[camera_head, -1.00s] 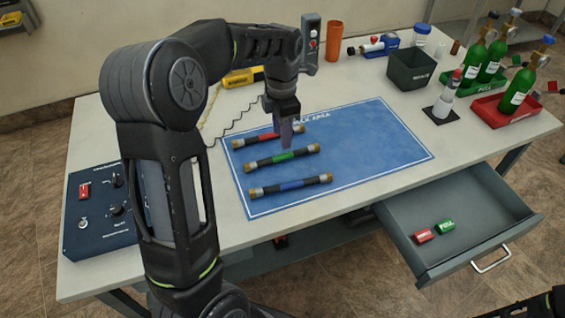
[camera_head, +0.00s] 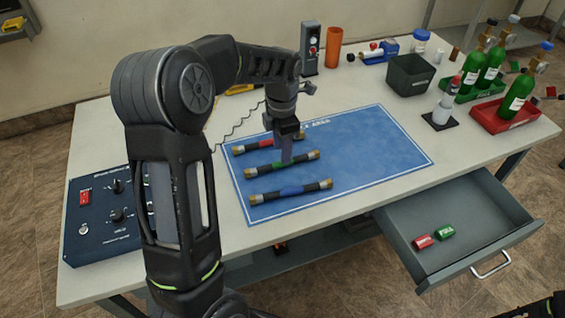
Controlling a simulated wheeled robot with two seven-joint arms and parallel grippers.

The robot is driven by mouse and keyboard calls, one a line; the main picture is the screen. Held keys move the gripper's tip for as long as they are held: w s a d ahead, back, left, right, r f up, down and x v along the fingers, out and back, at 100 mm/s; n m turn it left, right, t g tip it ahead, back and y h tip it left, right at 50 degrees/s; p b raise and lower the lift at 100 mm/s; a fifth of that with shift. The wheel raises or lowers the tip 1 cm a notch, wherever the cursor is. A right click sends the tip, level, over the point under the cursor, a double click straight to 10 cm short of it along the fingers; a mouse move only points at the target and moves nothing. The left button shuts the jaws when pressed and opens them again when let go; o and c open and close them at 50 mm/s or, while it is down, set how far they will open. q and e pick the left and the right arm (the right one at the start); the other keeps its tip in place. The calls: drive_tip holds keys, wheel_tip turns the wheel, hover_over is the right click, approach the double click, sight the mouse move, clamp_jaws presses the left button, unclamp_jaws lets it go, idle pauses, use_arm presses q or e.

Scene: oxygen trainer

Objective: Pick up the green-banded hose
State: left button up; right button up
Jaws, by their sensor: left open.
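The green-banded hose (camera_head: 305,158) is a short black hose with brass-coloured ends, lying on the blue work mat (camera_head: 370,150) between two similar hoses. My left gripper (camera_head: 286,158) points down over its middle. The fingers are open and at the green band, hiding part of it. I cannot tell whether they touch the hose or straddle it. My right gripper is not in view.
The red-banded hose (camera_head: 250,147) lies just behind and the blue-banded hose (camera_head: 290,191) just in front. An open drawer (camera_head: 490,205) juts out in front.

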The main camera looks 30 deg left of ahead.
use_arm(q)
wheel_tip(320, 180, down, 4)
drive_tip(key=shift+f+p, duration=0.2)
drive_tip(key=shift+p, duration=0.1)
drive_tip(key=shift+w, duration=0.1)
idle(0.3)
clamp_jaws()
idle(0.5)
